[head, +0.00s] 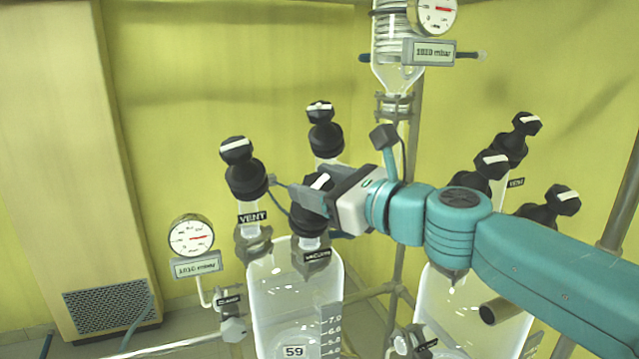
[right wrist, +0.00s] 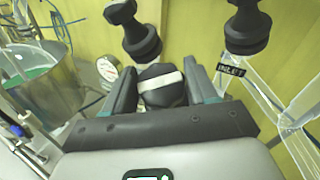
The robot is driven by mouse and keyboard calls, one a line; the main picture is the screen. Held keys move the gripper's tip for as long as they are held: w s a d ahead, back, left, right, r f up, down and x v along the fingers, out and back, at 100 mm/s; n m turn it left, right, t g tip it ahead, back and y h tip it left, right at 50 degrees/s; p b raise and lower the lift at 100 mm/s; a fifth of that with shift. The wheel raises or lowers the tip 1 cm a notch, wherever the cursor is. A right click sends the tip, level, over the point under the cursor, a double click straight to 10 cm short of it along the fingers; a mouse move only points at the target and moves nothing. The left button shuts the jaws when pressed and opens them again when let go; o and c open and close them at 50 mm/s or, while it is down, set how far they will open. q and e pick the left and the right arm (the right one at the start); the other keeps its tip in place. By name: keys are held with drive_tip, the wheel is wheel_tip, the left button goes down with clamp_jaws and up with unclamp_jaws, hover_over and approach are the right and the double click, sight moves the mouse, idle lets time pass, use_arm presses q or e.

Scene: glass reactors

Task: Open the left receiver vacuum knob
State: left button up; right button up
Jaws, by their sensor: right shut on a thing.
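The left receiver (head: 292,280) is a clear glass vessel with several black knobs on top. Its vacuum knob (head: 316,183) stands above a label reading VACUUM (head: 317,256). My right gripper (head: 300,198) reaches in from the right and is shut on this knob. In the right wrist view the knob's black cap with a white bar (right wrist: 160,85) sits between the two fingers (right wrist: 162,92). The gripper hides part of the knob in the head view. The vent knob (head: 243,170) is just to the left, above its VENT label (head: 252,217). My left gripper is not in view.
Another black knob (head: 324,132) stands behind the vacuum knob. A gauge (head: 191,237) reading 1010 mbar is at the left. The right receiver (head: 465,305) with several black knobs stands under my right arm. A glass column (head: 397,60) rises behind.

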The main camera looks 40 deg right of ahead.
drive_tip(key=shift+d+r+n+g+y, duration=0.1)
drive_tip(key=shift+n+g+y, duration=0.1)
drive_tip(key=shift+n+y, duration=0.35)
drive_tip(key=shift+d+r+n+g+y, duration=0.1)
drive_tip(key=shift+n+g+y, duration=0.2)
drive_tip(key=shift+n, duration=0.35)
drive_tip(key=shift+n+g+y+p, duration=0.6)
drive_tip(key=shift+n+y+p, duration=0.2)
drive_tip(key=shift+n+y, duration=0.35)
drive_tip(key=n+g+y+p, duration=0.2)
drive_tip(key=n+g+p, duration=0.1)
drive_tip(key=n+g+y+p, duration=0.1)
drive_tip(key=n+p, duration=0.1)
drive_tip(key=shift+w+a+r, duration=0.1)
drive_tip(key=shift+r, duration=0.15)
drive_tip(key=shift+f+n+g+p, duration=0.2)
drive_tip(key=shift+n+g+p, duration=0.15)
drive_tip(key=shift+n+g, duration=0.3)
drive_tip(key=shift+f+n+g+y, duration=0.15)
drive_tip(key=shift+n+g+y, duration=0.25)
drive_tip(key=shift+n+g, duration=0.5)
drive_tip(key=n+g, duration=0.4)
drive_tip(key=shift+g, duration=0.25)
drive_tip(key=shift+n, duration=0.3)
drive_tip(key=shift+f+g+h, duration=0.2)
drive_tip(key=shift+g+h, duration=0.1)
drive_tip(key=shift+g, duration=0.2)
